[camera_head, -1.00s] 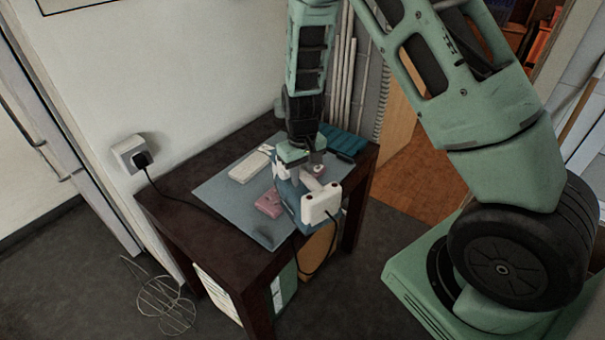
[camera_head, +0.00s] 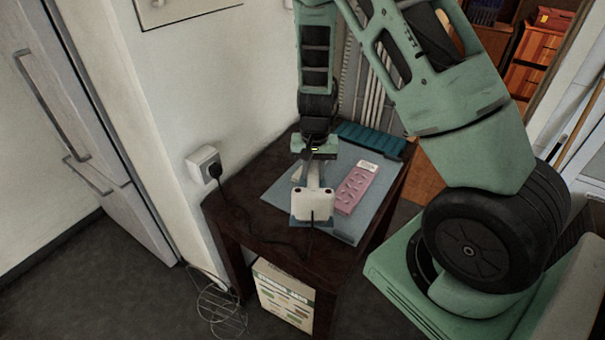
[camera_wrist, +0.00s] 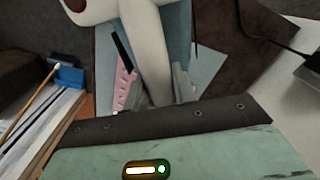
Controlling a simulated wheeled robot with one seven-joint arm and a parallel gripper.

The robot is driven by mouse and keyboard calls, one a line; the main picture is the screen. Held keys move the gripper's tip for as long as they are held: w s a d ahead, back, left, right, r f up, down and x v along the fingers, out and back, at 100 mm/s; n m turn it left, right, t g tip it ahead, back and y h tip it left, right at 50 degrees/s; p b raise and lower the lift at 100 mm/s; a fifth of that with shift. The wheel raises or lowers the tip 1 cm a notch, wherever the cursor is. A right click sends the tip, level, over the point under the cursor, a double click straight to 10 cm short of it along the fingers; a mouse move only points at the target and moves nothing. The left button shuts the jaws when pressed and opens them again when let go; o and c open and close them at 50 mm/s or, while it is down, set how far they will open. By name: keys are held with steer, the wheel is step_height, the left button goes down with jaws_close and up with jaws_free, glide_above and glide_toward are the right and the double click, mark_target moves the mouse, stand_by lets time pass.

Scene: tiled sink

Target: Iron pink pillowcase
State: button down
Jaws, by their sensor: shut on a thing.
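The pink pillowcase (camera_head: 354,190) lies as a narrow folded strip on a blue-grey mat (camera_head: 345,229) on the dark table. A small white patch shows at its far end. The iron (camera_head: 313,204), white with a blue lower part, is at the mat's left, beside the pillowcase. I cannot tell whether it touches the mat. My gripper (camera_head: 314,170) points down and is shut on the iron's handle. In the wrist view the white handle (camera_wrist: 150,55) runs between the fingers (camera_wrist: 158,92), and part of the pillowcase (camera_wrist: 124,85) shows left of it.
A teal folded thing (camera_head: 370,139) lies at the table's back right. A black plug sits in the wall socket (camera_head: 203,161), with a cord trailing to the table. A wall stands close on the left. A wire rack (camera_head: 222,312) is on the floor.

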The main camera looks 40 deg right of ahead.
steer(key=s+d+r+m+p, duration=0.2)
steer(key=s+d+r+m, duration=0.1)
steer(key=d+m, duration=0.2)
steer(key=shift+m, duration=0.6)
steer(key=f+b, duration=0.2)
steer(key=f, duration=0.1)
steer(key=f+b, duration=0.1)
steer(key=b, duration=0.1)
steer(key=shift+s+d+f, duration=0.1)
steer(key=shift+d+f, duration=0.25)
steer(key=shift+d, duration=0.05)
steer(key=shift+r, duration=0.1)
